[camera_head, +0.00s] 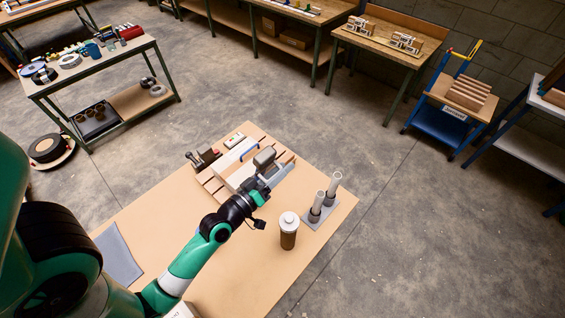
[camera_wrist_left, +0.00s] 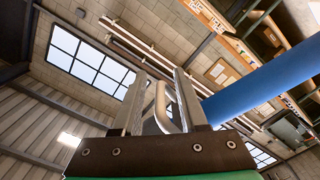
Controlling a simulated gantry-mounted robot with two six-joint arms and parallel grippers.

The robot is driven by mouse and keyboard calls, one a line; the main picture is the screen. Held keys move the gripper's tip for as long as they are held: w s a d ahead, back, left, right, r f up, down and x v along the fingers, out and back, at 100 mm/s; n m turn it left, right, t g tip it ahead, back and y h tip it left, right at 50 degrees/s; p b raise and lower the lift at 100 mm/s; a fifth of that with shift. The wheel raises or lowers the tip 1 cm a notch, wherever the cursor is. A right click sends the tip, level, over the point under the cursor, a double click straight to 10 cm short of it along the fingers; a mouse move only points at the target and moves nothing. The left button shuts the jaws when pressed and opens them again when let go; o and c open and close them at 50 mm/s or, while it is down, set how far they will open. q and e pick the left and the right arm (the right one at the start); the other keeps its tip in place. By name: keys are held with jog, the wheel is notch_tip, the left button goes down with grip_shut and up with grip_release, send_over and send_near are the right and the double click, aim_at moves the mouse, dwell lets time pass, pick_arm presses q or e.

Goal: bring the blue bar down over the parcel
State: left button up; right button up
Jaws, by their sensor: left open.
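In the head view, the blue bar (camera_head: 249,152) is a thin raised bar over the pale wooden fixture (camera_head: 222,178) on the table. In the left wrist view, a thick blue bar (camera_wrist_left: 265,84) runs across the right side, close beyond the fingers. My left gripper (camera_head: 270,178) is open at the fixture's right side; in the wrist view its fingers (camera_wrist_left: 162,95) stand apart with a curved metal piece (camera_wrist_left: 161,106) showing between them. I cannot tell whether they touch it. A grey rounded block (camera_head: 264,157) is just past the gripper. I cannot clearly pick out the parcel. My right gripper is not in view.
A brown jar with a white lid (camera_head: 289,230) and two upright grey tubes on a plate (camera_head: 318,217) stand right of my arm. A grey cloth (camera_head: 117,255) lies at the left; the table's front middle is clear.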

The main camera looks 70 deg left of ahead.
pick_arm(q)
jog(key=shift+w+a, duration=0.1)
jog(key=shift+w, duration=0.2)
jog(key=shift+c, duration=0.3)
grip_shut()
jog(key=shift+r, duration=0.1)
